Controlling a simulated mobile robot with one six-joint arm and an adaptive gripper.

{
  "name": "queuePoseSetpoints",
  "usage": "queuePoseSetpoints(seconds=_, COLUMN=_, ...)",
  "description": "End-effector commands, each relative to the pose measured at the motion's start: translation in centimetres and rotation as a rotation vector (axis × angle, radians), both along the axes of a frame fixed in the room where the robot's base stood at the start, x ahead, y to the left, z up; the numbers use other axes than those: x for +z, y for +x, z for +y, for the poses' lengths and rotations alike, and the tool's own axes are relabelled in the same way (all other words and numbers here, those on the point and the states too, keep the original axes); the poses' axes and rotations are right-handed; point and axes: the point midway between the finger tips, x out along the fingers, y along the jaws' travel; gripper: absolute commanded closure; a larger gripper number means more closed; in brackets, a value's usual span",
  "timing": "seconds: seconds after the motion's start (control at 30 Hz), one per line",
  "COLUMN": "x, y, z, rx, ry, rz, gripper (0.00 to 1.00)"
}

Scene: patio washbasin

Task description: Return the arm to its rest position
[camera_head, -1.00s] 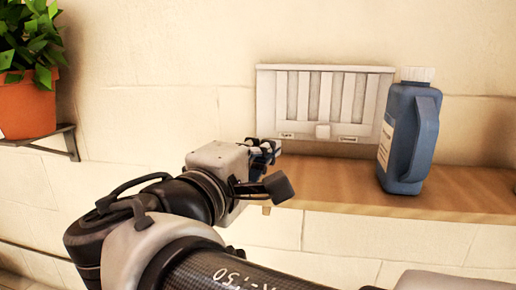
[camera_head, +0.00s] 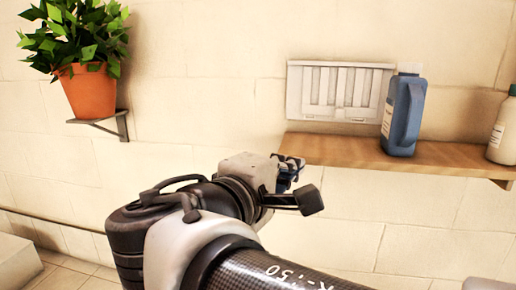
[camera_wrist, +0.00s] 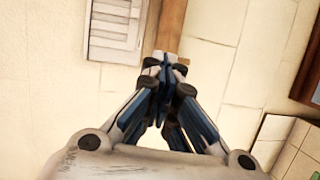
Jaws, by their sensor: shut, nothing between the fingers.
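My gripper (camera_head: 291,168) is at the end of my arm, in the middle of the head view, in front of the left end of the wooden shelf (camera_head: 440,156). In the wrist view my gripper (camera_wrist: 165,66) has its fingers together at the tips, with nothing between them. Past the fingertips, the wooden shelf (camera_wrist: 171,25) shows with its end near them. I cannot tell the exact gap between fingertips and shelf.
A blue jug (camera_head: 402,118) and a white bottle (camera_head: 503,135) stand on the shelf. A white louvred panel (camera_head: 338,92) is on the wall behind. A potted plant (camera_head: 87,90) sits on a bracket (camera_head: 104,124) at left. Bare wall lies between.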

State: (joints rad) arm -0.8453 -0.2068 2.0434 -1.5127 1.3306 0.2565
Motion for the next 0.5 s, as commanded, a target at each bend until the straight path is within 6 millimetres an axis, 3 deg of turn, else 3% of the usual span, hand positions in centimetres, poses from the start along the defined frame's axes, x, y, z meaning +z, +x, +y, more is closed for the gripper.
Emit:
queuePoseSetpoints(seconds=0.27, x=-8.3, y=-2.2, z=-6.8, rx=-0.134, ry=0.156, rz=0.18, gripper=1.0)
queuePoseSetpoints(seconds=0.37, x=-12.6, y=-4.2, z=-9.6, rx=-0.201, ry=0.259, rz=0.264, gripper=1.0)
queuePoseSetpoints(seconds=0.5, x=-21.2, y=-9.0, z=-13.3, rx=-0.326, ry=0.5, rz=0.401, gripper=1.0)
